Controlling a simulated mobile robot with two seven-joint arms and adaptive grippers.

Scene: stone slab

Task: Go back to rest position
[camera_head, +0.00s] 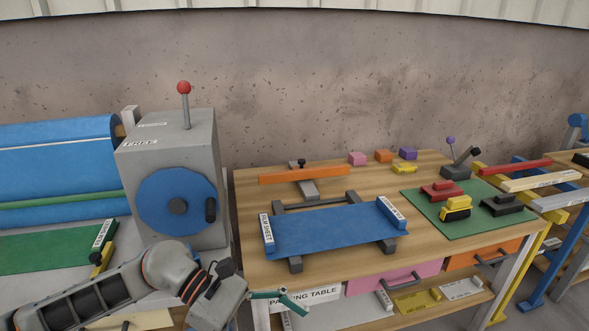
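My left arm comes in from the lower left, and my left gripper (287,297) is at the bottom, in front of the near left corner of the wooden packing table (345,264). My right gripper is not in view.
A grey machine with a blue wheel (177,201) and red-knobbed lever stands left of the table. A blue sheet (325,228) lies on the table's rack. A green mat (468,221) holds red, yellow and black tools. Drawers and a lower shelf sit below.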

